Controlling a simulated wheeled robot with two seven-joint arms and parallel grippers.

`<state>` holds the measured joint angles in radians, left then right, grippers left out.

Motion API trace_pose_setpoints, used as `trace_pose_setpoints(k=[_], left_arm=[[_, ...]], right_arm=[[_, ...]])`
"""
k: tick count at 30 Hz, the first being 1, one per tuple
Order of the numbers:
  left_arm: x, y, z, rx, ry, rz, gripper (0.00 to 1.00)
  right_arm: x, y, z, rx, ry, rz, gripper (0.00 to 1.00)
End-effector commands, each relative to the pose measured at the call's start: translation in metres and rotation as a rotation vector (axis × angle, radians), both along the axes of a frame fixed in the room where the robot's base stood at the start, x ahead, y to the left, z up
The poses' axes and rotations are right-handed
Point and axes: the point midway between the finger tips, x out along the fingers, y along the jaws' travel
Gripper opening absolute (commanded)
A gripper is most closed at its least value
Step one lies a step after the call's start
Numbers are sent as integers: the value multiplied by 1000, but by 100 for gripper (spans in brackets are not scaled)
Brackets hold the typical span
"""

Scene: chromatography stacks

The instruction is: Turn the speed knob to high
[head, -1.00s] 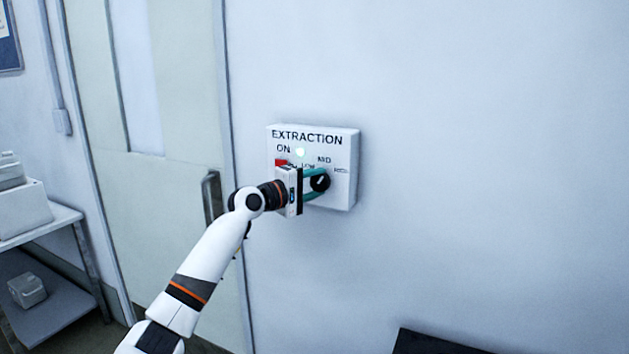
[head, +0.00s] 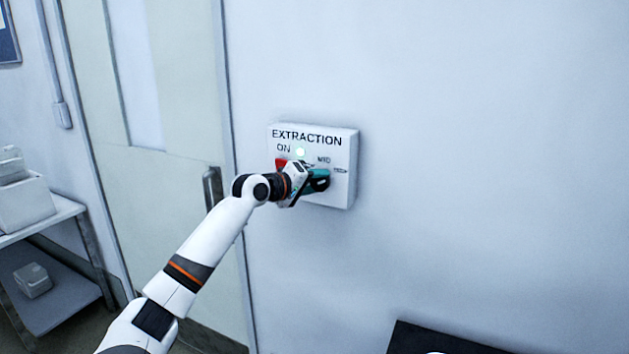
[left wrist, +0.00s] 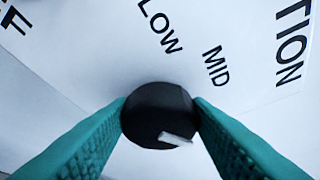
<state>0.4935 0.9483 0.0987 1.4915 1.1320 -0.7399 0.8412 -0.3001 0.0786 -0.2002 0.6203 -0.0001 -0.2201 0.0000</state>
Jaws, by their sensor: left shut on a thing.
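A white control box (head: 343,198) labelled EXTRACTION is fixed to the wall. In the left wrist view the knob (left wrist: 150,112) sits between the fingertips. Its white mark (left wrist: 177,139) lies toward the lower right, on the right finger's side. LOW (left wrist: 160,27) and MID (left wrist: 215,65) are readable there; no HIGH label is visible. My right gripper is out of view.
A door (head: 150,190) with a dark handle (head: 212,187) is left of the box. A shelf unit (head: 60,220) with pale boxes stands at the far left. A dark flat surface (head: 440,340) shows at the bottom. The wall right of the box is clear.

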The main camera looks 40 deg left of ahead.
Motion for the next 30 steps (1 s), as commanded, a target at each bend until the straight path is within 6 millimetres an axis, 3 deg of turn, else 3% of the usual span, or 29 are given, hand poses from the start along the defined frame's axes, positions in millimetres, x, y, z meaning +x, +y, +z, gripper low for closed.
trace_pose_setpoints(k=[9, 10, 13, 23, 30], left_arm=[[0, 0, 0, 4, 0, 1, 22], [0, 0, 0, 4, 0, 1, 48], [0, 0, 0, 3, 0, 1, 64], [-2, 0, 0, 2, 1, 0, 66], [-35, 1, 2, 7, 2, -1, 66]], right_arm=[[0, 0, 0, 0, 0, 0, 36], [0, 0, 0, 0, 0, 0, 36], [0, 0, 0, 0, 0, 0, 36], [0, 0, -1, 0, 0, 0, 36], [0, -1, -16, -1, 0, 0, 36]])
